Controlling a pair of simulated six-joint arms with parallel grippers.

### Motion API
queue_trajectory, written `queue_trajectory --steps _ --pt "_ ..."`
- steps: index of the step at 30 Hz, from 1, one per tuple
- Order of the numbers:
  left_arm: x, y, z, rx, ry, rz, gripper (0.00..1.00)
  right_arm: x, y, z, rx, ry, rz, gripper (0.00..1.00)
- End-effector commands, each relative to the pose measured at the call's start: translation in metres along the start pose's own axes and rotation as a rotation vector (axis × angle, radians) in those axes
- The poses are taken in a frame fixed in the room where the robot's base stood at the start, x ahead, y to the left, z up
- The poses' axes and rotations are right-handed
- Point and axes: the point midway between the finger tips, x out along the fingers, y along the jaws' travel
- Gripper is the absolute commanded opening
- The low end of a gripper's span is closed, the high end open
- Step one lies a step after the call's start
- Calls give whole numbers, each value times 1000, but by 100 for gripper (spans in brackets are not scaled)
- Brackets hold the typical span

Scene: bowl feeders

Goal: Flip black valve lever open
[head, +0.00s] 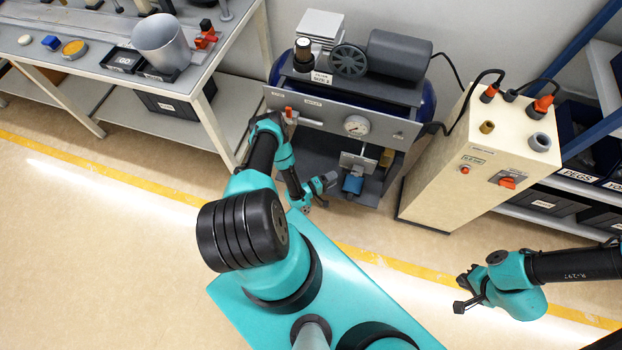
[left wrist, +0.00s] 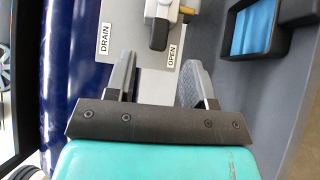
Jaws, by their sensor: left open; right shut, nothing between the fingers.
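The black valve lever (left wrist: 158,33) shows in the left wrist view at the top, on a light plate beside a brass-coloured fitting (left wrist: 187,10). Labels reading DRAIN (left wrist: 104,39) and OPEN (left wrist: 174,54) flank its lower end. My left gripper (left wrist: 158,82) is open, with its fingers spread below the lever and nothing seen between them. In the head view my left gripper (head: 325,191) is in front of the compressor bench, and I cannot make out the lever there. My right gripper (head: 463,293) is shut and empty at the lower right, far from the valve.
The compressor (head: 400,54) sits above a grey panel with a gauge (head: 357,125) and red-handled valve (head: 290,113). A cream cabinet (head: 470,170) stands to its right. Open floor (head: 110,250) lies left.

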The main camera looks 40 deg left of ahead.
Motion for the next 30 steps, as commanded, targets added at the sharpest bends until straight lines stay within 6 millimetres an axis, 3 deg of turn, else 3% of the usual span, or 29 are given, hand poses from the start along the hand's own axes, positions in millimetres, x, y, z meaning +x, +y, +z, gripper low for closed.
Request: queue_trajectory --steps 18,30 --pt "-94 0 -1 -1 3 0 49 0 0 0 0 0 0 0" --pt "-108 0 0 0 0 0 49 0 0 0 0 0 0 0"
